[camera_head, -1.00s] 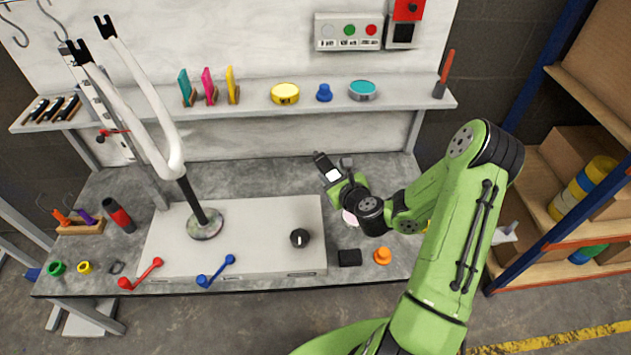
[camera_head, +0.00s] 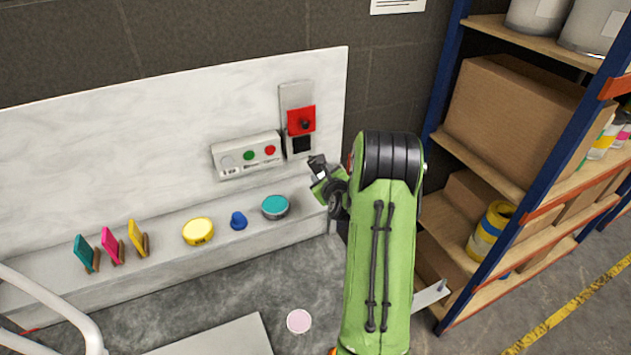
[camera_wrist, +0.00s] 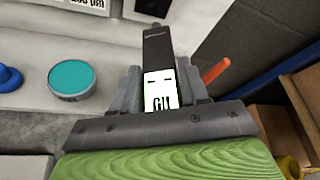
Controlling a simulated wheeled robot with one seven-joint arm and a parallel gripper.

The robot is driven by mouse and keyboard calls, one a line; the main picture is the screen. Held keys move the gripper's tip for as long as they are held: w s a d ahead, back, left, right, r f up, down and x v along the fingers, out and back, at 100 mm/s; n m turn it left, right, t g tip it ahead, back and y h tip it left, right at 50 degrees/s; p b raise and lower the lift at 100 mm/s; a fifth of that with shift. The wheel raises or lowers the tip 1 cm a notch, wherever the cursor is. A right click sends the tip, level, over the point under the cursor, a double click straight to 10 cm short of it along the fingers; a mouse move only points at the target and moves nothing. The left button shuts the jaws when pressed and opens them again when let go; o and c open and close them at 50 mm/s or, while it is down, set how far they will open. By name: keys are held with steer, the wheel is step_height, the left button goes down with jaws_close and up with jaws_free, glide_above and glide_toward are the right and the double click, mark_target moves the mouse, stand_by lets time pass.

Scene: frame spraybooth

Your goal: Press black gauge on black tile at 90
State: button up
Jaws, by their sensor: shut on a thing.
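The black gauge (camera_wrist: 157,50) is a flat dark bar with a white marked label, held upright between the jaws in the wrist view. In the head view its dark end (camera_head: 317,161) points up. A black square tile (camera_head: 302,144) sits on the wall plate under a red panel with a dark knob (camera_head: 304,124). The gauge shows just below and right of the tile; the gap in depth cannot be told. The marks on the label are only partly readable.
A grey button box (camera_head: 247,156) is left of the tile. The shelf holds a teal tin (camera_head: 275,206), a blue knob (camera_head: 238,221), a yellow tin (camera_head: 198,231) and coloured cards. A red handle (camera_wrist: 216,71) stands near my gripper. A storage rack (camera_head: 520,180) is right of my arm.

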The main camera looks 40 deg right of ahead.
mark_target(313, 159)
steer(key=shift+v, duration=1.15)
steer(key=shift+w+d, duration=0.1)
steer(key=shift+w, duration=0.15)
steer(key=shift+w+d+p, duration=0.2)
steer(key=shift+w, duration=0.3)
steer(key=shift+w+d+p, duration=0.15)
steer(key=shift+w+p, duration=0.05)
steer(key=shift+w, duration=0.3)
steer(key=shift+w+d+r+p, duration=0.15)
steer(key=shift+w+p, duration=0.2)
steer(key=shift+w, duration=0.4)
steer(key=shift+w+d, duration=0.3)
steer(key=shift+w, duration=0.55)
steer(key=shift+w+d, duration=0.25)
steer(key=shift+w, duration=0.6)
